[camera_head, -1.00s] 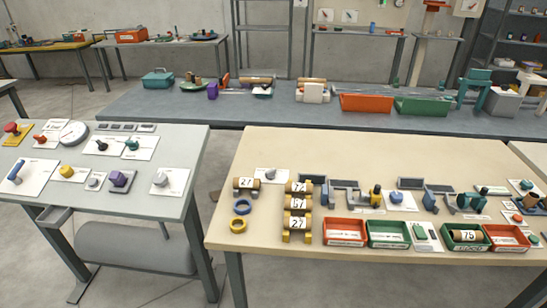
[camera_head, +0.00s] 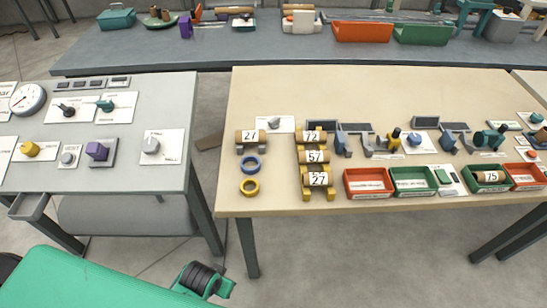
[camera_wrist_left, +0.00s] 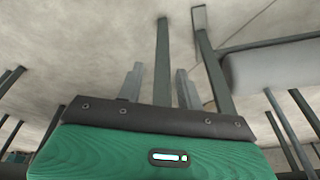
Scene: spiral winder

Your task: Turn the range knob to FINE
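The plate lettering is too small to read, so I cannot tell for sure which knob is the range knob. A grey knob (camera_head: 152,146) stands on a white card at the right of the left grey table. Another grey knob (camera_head: 275,122) stands on a white card at the back left of the cream table. In the left wrist view my left gripper (camera_wrist_left: 160,70) shows two grey fingers spread apart with nothing held, low before table legs. In the head view only green and black parts of my own show at bottom left. My right gripper is out of view.
The cream table (camera_head: 290,90) holds labelled rolls and bins. A floor gap separates the tables.

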